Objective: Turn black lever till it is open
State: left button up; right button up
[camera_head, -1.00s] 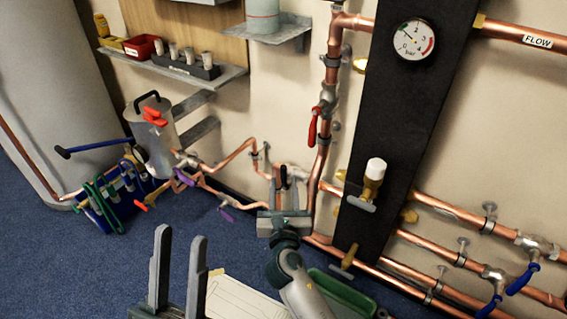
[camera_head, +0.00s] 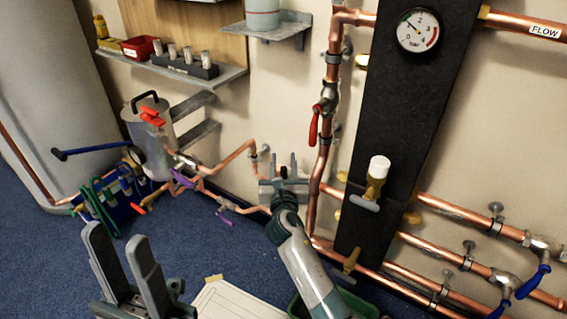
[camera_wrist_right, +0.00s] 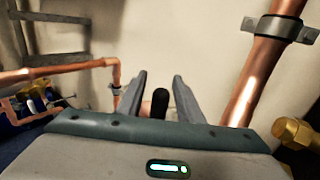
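The black lever (camera_head: 284,172) is a small dark handle at the copper pipework in the middle of the head view. My right gripper (camera_head: 284,165) is at it, fingers apart, pointing toward the wall. In the right wrist view the black lever (camera_wrist_right: 160,103) stands upright between the two fingers of my right gripper (camera_wrist_right: 158,78), with a gap visible on each side. The lever's valve body is hidden behind my gripper. My left gripper (camera_head: 115,232) is open and empty at the lower left, over the floor and away from the pipes.
A vertical copper pipe (camera_head: 318,175) with a red lever (camera_head: 314,125) runs just right of my right gripper. Purple-handled valves (camera_head: 224,218) lie to its left. A black panel (camera_head: 395,130) with a gauge stands further right.

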grip_shut()
